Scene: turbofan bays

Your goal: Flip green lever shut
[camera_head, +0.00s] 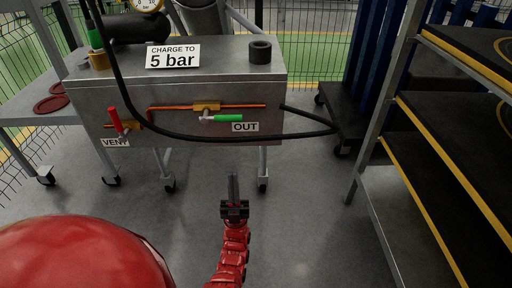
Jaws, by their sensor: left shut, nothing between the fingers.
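The green lever (228,118) lies roughly level on the front of the grey metal cabinet (185,76). It points right from the brass valve (207,107), roughly parallel to the copper pipe, just above the OUT label (245,127). My left gripper (233,178) is in the lower middle of the head view, below the lever in the picture and apart from it. Its fingers are together, point up in the picture and hold nothing. My right gripper is not in view.
A red lever (115,120) stands tilted above the VENT label (115,142). A black hose (230,138) loops across the cabinet's front below the green lever. A shelf rack (385,120) with dark shelves stands at right. Floor around my gripper is clear.

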